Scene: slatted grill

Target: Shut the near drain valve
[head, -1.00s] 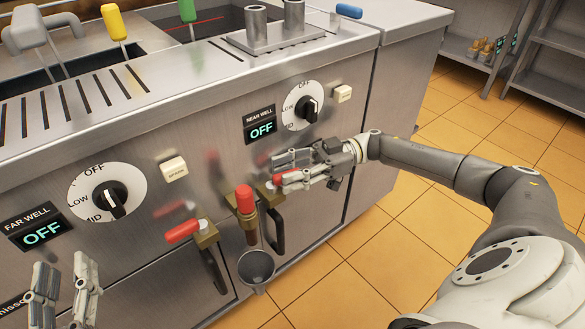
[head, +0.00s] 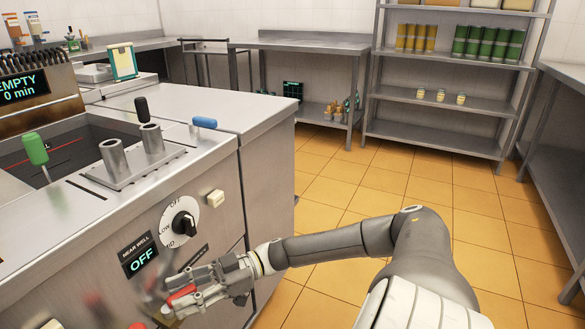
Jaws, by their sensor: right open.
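The near drain valve's red handle (head: 181,292) shows low on the steel front panel, below the near well display (head: 141,258). My right gripper (head: 178,294) is open, with its fingers around or beside the red handle; contact cannot be told. The brass valve body (head: 166,317) is partly cut off by the bottom edge. The fingers hide part of the handle, and blur covers the area to their left. My left gripper is out of view.
The near well dial (head: 180,222) and a cream button (head: 215,197) sit above my right gripper. A red knob (head: 137,325) shows at the bottom edge. The tiled floor (head: 345,190) right of the counter is clear, with shelves (head: 440,100) behind.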

